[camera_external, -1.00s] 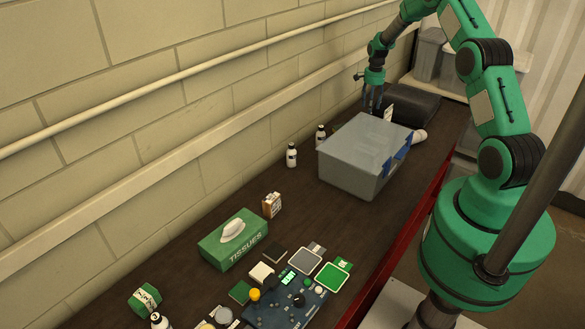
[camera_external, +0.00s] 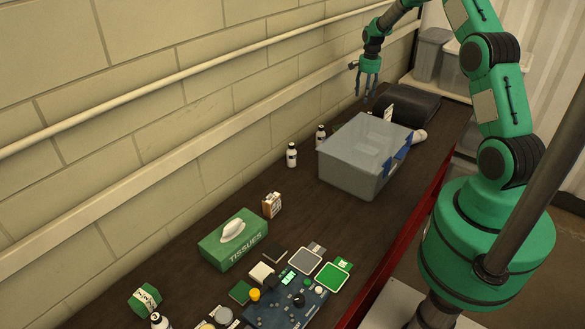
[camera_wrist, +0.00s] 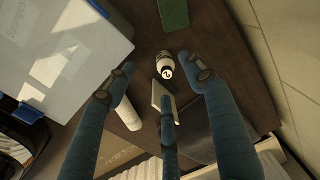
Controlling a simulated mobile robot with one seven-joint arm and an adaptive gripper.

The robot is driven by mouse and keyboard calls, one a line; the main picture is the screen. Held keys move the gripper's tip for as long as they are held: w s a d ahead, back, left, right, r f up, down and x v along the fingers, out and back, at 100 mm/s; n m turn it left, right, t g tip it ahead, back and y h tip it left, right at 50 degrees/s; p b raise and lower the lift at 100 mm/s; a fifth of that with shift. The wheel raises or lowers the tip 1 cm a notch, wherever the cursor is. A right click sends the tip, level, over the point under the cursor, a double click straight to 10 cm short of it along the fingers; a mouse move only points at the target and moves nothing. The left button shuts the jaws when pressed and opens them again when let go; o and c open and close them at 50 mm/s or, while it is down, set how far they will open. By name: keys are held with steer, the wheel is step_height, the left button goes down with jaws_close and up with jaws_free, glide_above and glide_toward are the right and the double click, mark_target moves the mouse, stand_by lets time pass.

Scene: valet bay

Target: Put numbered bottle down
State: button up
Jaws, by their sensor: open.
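In the wrist view a small white bottle with a dark-rimmed top (camera_wrist: 165,66) bears a number that looks like 2. It stands on the dark bench, seen from above, apart from my fingers. My three-fingered gripper (camera_wrist: 166,95) is open and empty, its fingers spread around the view of the bottle. In the external view my gripper (camera_external: 368,92) hangs above the bench behind the grey box. The numbered bottle is not clearly seen there; the box may hide it.
The clear-lidded grey box (camera_external: 350,165) stands in front of my gripper. A white card (camera_external: 388,113), a dark case (camera_external: 408,102) and a white cylinder (camera_external: 420,136) are nearby. Two bottles (camera_external: 291,155) (camera_external: 320,137) stand by the wall. A tissue box (camera_external: 233,240) lies nearer.

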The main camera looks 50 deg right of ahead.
steer(key=s+a+r+n+t, duration=0.1)
steer(key=s+a+r+n, duration=0.3)
steer(key=a+r, duration=1.05)
steer(key=s+a+r+n+t, duration=0.1)
steer(key=s+a+r+n, duration=0.3)
steer(key=a+r, duration=1.05)
steer(key=s+a+r+n+t, duration=0.1)
steer(key=s+a+r+n, duration=0.15)
steer(key=s+a, duration=0.35)
steer(key=s+a+r+n+t, duration=0.1)
steer(key=s+a+r+n, duration=0.1)
steer(key=s+a+r, duration=0.3)
steer(key=s+a+n, duration=0.2)
steer(key=s+a, duration=0.3)
steer(key=s, duration=0.3)
steer(key=s+a+f+n+t, duration=0.1)
steer(key=s+a+n, duration=0.2)
steer(key=s, duration=0.5)
steer(key=shift+s+a+f, duration=0.25)
steer(key=shift+s+a, duration=0.15)
steer(key=shift+a, duration=0.5)
steer(key=shift+n, duration=0.25)
step_height(320, 180, down, 18)
steer(key=b, duration=1.7)
steer(key=shift+r+b, duration=0.15)
steer(key=shift+b, duration=0.25)
